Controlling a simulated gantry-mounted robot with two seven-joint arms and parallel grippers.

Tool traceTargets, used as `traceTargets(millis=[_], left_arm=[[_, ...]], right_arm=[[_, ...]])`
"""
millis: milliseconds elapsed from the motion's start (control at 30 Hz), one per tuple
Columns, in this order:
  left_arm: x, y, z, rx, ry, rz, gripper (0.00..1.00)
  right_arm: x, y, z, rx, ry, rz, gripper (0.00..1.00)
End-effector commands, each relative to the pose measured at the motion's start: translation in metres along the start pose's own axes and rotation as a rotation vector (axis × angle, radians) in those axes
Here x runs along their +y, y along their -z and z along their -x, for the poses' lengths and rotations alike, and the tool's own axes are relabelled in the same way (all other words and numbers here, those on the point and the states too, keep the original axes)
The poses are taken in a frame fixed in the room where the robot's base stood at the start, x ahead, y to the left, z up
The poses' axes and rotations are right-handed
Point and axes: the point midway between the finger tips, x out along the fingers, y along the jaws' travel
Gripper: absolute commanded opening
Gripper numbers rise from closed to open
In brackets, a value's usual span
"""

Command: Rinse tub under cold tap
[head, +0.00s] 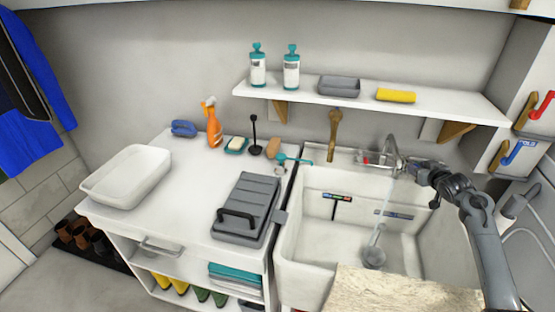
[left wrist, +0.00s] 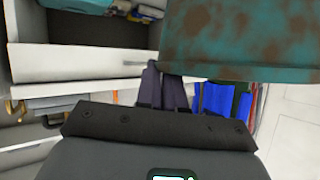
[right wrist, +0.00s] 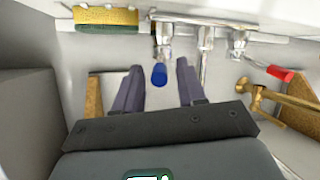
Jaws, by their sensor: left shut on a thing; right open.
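A teal tub with brown stains (left wrist: 245,40) fills the upper right of the left wrist view. My left gripper (left wrist: 163,85) is shut on its lower left edge; the fingertips are partly hidden. The head view does not show this gripper. My right gripper (right wrist: 159,72) is open around the blue tap handle (right wrist: 159,76) in the right wrist view; contact cannot be told. In the head view my right gripper (head: 425,170) is beside the metal tap (head: 393,152). A thin pale stream (head: 383,205), like water, falls from the tap into the white sink (head: 288,250).
A red tap handle (right wrist: 280,73) and a brass fitting (right wrist: 275,96) are near my right gripper. A shelf (head: 360,96) crosses above the sink. A beige speckled slab (head: 400,290) covers the sink's front. A white basin (head: 127,178) and grey case (head: 247,205) stand left.

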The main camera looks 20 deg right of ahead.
Motion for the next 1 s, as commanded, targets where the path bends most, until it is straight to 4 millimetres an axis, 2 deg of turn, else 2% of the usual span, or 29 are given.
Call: traceTargets(millis=[300,533,733,1000], left_arm=[[-0.002,0.014,0.007,0.001,0.0,0.0,0.0],[-0.003,0.019,0.01,0.001,0.0,0.0,0.0],[-0.003,0.021,0.011,0.001,0.0,0.0,0.0],[-0.003,0.022,0.011,0.001,0.0,0.0,0.0]], right_arm=[[0.0,0.001,0.05,0.0,0.0,0.003,0.4],[0.0,0.001,0.081,0.0,0.0,0.001,0.4],[0.0,0.0,0.096,0.0,0.0,0.0,0.4],[0.0,0.0,0.099,0.0,-0.001,0.0,0.4]])
